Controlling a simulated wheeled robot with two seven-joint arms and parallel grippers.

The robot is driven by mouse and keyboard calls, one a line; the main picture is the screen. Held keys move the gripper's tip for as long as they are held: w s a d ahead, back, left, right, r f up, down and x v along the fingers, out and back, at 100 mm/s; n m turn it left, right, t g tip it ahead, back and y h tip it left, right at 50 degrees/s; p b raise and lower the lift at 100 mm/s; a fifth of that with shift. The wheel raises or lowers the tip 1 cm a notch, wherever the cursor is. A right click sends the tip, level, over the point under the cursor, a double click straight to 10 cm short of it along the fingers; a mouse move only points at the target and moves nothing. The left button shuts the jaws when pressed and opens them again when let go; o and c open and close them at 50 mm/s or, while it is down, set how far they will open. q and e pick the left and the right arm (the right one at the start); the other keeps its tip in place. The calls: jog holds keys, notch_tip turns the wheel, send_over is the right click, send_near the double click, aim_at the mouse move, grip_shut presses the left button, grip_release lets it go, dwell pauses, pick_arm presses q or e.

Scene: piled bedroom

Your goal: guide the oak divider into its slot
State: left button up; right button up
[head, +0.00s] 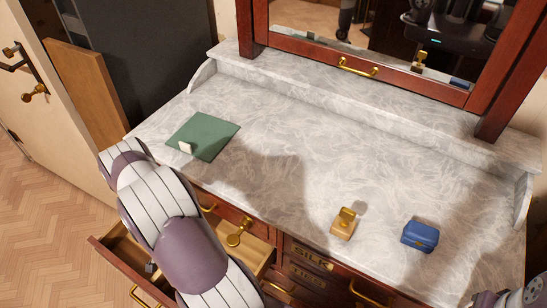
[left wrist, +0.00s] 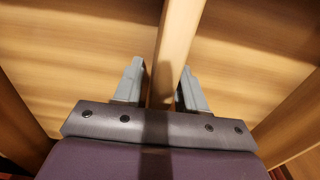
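The oak divider (left wrist: 176,45) is a pale wooden strip in the left wrist view, running from the top edge down between my left gripper's fingers. My left gripper (left wrist: 163,88) straddles it with its fingers apart, and a narrow gap shows on the left side. Pale wooden surfaces lie on both sides of the strip; I cannot make out a slot. In the head view my left arm reaches over an open drawer (head: 258,252) at the front of the dresser, hiding the gripper and much of the drawer inside.
The marble dresser top (head: 280,170) holds a green sheet (head: 209,138) with a small white piece, a wooden block with a brass top (head: 343,223) and a blue box (head: 420,235). A mirror stands behind. A brown board (head: 88,90) leans at the left.

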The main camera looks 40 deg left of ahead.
pick_arm(q)
jog(key=shift+r, duration=0.15)
dwell(0.3)
jog(key=shift+r+p, duration=1.35)
jog(key=shift+r, duration=0.25)
jog(key=o, duration=0.6)
jog(key=shift+c, duration=0.2)
jog(key=c, duration=0.6)
jog(key=shift+o, duration=0.2)
notch_tip(320, 180, up, 9)
jog(key=p, duration=0.7)
jog(key=shift+r, duration=0.1)
